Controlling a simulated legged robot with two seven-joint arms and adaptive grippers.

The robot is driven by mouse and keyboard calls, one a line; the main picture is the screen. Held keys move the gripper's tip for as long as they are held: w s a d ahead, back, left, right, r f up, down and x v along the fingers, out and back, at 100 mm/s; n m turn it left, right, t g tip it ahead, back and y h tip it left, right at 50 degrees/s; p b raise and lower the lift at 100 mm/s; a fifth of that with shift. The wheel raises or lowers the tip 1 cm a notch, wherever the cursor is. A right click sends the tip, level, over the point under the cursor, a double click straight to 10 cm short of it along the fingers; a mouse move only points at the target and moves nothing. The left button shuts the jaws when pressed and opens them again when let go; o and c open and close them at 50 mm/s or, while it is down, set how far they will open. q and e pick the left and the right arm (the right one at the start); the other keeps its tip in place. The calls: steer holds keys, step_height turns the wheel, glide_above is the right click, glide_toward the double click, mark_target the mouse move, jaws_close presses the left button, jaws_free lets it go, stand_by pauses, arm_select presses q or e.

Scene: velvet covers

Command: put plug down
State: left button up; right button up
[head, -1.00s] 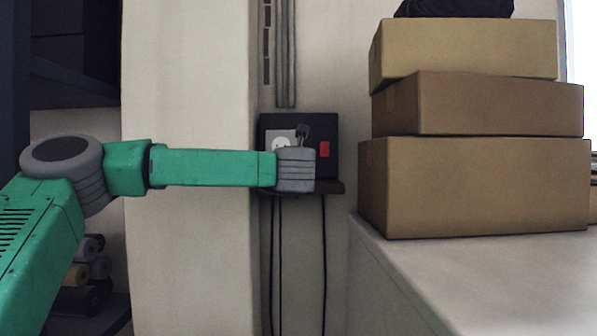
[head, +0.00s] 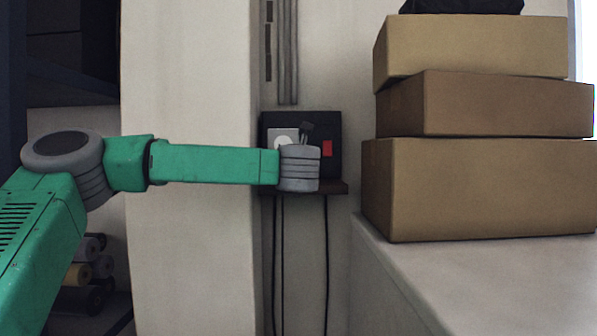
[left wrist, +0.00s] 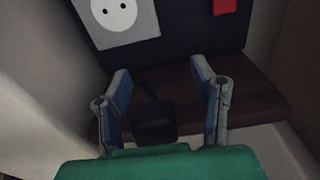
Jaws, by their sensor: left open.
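My left gripper (left wrist: 160,78) is open, with its two blue-grey fingers spread apart over a brown shelf (left wrist: 262,103). A dark block, which looks like the plug (left wrist: 155,124), is between the fingers, with a gap on either side. It appears to rest on the shelf; its contact underneath is hard to see. In the head view my left gripper (head: 307,131) shows only as a small dark part above the grey wrist, in front of the wall panel. The plug is hidden there. My right gripper is in neither view.
A dark panel (head: 333,170) above the shelf carries a white socket (left wrist: 121,18), empty, and a red switch (head: 327,149). Cables hang below. Stacked cardboard boxes (head: 470,190) stand on a white counter (head: 400,265) at the right. A wall column (head: 190,240) is at the left.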

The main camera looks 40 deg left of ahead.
arm_select(q)
steer(key=b+v, duration=0.3)
steer(key=v, duration=0.8)
steer(key=shift+a+f, duration=0.25)
steer(key=shift+a, duration=0.1)
